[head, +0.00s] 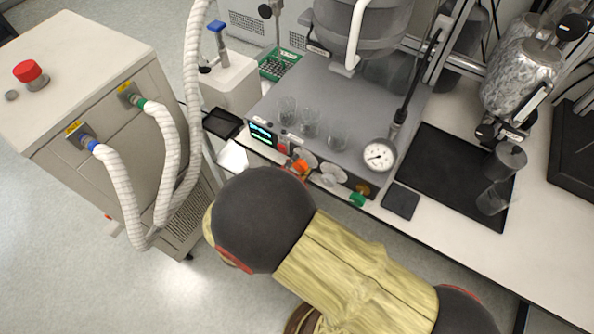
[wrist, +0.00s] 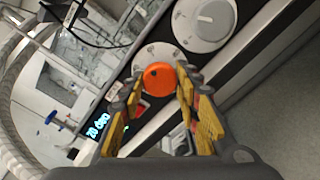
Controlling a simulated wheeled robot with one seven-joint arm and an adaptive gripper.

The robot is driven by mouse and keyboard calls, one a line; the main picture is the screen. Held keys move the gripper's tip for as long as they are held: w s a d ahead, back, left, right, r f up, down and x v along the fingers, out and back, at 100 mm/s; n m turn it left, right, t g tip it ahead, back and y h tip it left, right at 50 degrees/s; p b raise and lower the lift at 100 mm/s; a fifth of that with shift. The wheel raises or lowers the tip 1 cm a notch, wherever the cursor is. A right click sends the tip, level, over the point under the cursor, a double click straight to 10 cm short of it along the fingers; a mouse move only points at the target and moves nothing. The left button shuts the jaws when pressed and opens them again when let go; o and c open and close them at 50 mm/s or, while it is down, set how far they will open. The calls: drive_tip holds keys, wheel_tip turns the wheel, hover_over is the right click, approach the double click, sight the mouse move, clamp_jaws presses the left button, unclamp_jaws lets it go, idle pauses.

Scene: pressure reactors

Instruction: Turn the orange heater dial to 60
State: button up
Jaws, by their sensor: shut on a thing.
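The orange heater dial (wrist: 158,76) sits on a pale round plate on the front panel in the wrist view. My gripper (wrist: 158,84) has its yellow-padded fingers on both sides of the dial and is shut on it. In the head view only a small orange part of the dial (head: 300,167) shows, because my arm covers much of the panel there. A lit display (wrist: 97,127) is beside the dial; its digits are too small to read surely. The dial's marks are too small to read.
A grey-white knob (wrist: 204,20) is next to the dial. A pressure gauge (head: 379,156) and a green part (head: 357,199) are to the right. Glass beakers (head: 309,122) stand on the grey unit top. A white cabinet (head: 80,75) with hoses is at left.

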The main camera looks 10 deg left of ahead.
drive_tip(key=shift+f+m+b, duration=0.15)
drive_tip(key=shift+m+b, duration=0.15)
drive_tip(key=shift+m, duration=0.3)
drive_tip(key=o, duration=0.9)
drive_tip(key=v, duration=1.2)
